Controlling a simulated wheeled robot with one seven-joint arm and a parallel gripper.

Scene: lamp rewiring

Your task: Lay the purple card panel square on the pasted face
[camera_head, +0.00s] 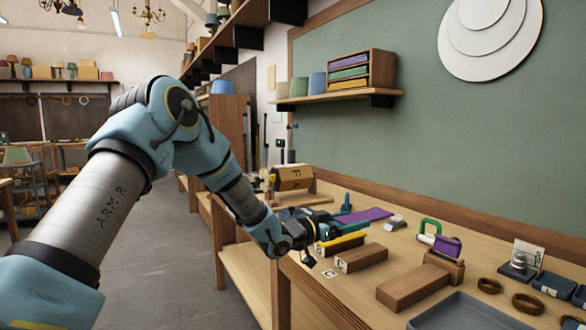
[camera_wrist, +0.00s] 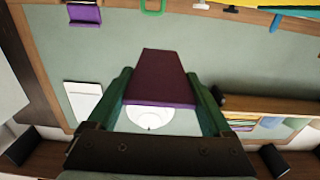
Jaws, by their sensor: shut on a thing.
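My gripper (camera_wrist: 160,76) shows in the wrist view with its two green fingers on either side of a dark purple card panel (camera_wrist: 160,88). It is shut on the panel, which extends out beyond the fingertips. In the head view the purple panel (camera_head: 370,215) is at my gripper (camera_head: 347,217), held over the far part of the bench. I cannot tell which surface is the pasted face.
On the bench (camera_head: 335,297) are a yellow-topped block (camera_head: 340,243), wooden blocks (camera_head: 360,258), a purple piece (camera_head: 447,245) on a wooden stand, a green clamp (camera_head: 429,226), dark rings (camera_head: 527,303) and a grey tray (camera_head: 465,312). A shelf (camera_head: 335,96) hangs on the green wall.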

